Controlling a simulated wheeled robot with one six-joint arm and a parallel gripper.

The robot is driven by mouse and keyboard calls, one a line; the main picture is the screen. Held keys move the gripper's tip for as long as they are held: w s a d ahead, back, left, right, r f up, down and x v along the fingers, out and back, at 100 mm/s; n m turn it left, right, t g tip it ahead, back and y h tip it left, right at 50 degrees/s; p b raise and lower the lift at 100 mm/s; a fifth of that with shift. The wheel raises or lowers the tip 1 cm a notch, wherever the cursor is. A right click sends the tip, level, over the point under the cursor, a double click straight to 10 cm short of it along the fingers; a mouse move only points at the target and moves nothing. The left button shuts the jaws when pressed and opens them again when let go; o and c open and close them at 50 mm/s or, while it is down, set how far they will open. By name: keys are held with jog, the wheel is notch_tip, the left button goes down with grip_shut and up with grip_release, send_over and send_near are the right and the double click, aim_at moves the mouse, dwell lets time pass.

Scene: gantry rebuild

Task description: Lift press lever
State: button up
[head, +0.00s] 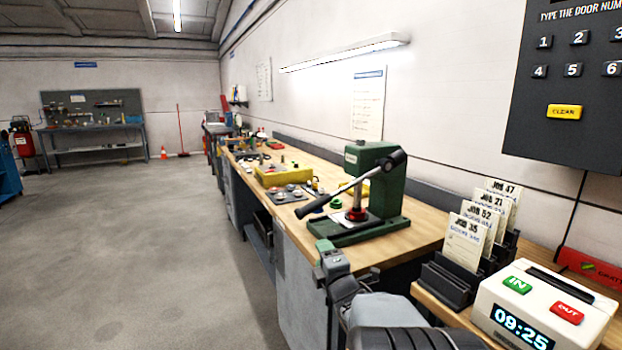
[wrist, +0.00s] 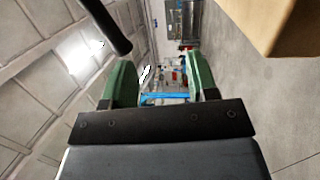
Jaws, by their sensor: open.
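The green press (head: 388,180) stands on the wooden workbench. Its grey lever (head: 345,190) slopes down to the left from a dark hub, ending in a black grip (head: 312,207). My gripper (head: 328,258) is at the bench's front edge, below and nearer than the grip in the picture. In the wrist view, my gripper (wrist: 161,78) is open, its two green fingers apart with nothing between them. A black rod (wrist: 105,27), which looks like the lever grip, lies above and outside the left finger, apart from it.
The workbench (head: 418,238) holds a yellow tray (head: 284,176) and small parts beyond the press. Job cards (head: 466,240) and a time clock (head: 545,310) stand at right. A keypad (head: 570,85) hangs on the wall. The floor (head: 150,250) at left is clear.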

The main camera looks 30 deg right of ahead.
aim_at(315, 209)
notch_tip(315, 209, up, 6)
jog(key=d+n+t+y+p, duration=0.1)
jog(key=d+n+t+p, duration=0.1)
jog(key=n, duration=0.2)
jog(key=shift+t, duration=0.3)
jog(key=p+x, duration=0.2)
jog(key=x, duration=1)
jog(key=shift+p, duration=0.35)
grip_shut()
